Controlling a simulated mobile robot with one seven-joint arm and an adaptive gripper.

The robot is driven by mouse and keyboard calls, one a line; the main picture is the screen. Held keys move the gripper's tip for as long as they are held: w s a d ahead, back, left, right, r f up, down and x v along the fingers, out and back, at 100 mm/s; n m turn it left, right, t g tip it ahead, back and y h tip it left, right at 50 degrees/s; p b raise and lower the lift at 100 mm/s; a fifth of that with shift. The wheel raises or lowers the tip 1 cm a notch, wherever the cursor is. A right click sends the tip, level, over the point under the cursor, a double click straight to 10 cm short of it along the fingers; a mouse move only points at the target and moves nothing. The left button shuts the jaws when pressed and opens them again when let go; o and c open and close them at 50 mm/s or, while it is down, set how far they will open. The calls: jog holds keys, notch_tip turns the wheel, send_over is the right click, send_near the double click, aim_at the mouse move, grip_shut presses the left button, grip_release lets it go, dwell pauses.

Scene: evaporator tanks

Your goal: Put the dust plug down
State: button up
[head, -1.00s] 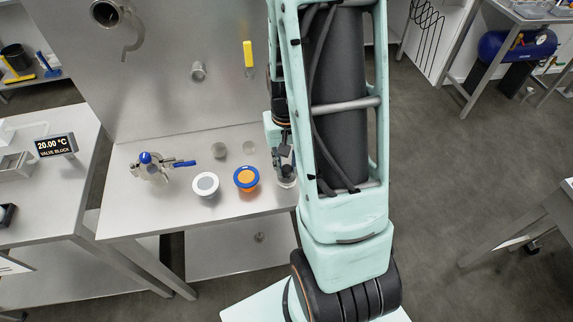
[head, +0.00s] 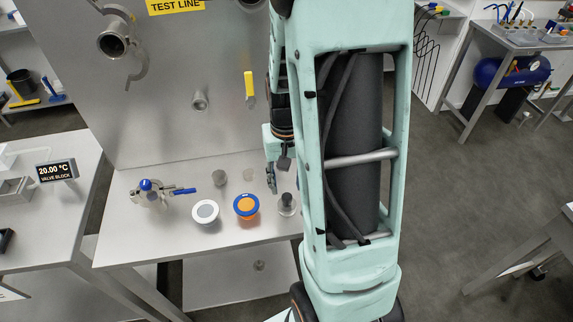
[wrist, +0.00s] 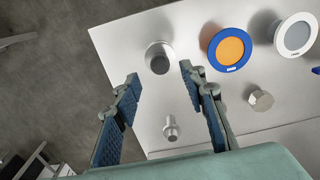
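A dark grey round piece (head: 287,203), which I take to be the dust plug, stands upright near the right end of the steel bench (head: 230,238). It also shows in the wrist view (wrist: 160,57), beyond my fingertips and apart from them. A lighter metal rim shows around its foot; whether it sits in a holder I cannot tell. My gripper (wrist: 158,77) is open, with nothing between its fingertips. In the head view my gripper (head: 271,178) hangs above and behind the piece, partly hidden by my arm.
To the left stand a blue-rimmed orange disc (head: 246,207) and a white-rimmed grey disc (head: 206,211). Small metal fittings (head: 219,178) (head: 248,175) stand behind them. A blue-handled valve (head: 150,194) is further left. A steel panel (head: 190,130) rises behind the bench.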

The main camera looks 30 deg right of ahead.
aim_at(287, 196)
notch_tip(287, 196, up, 7)
jog(key=shift+r, duration=0.2)
dwell(0.5)
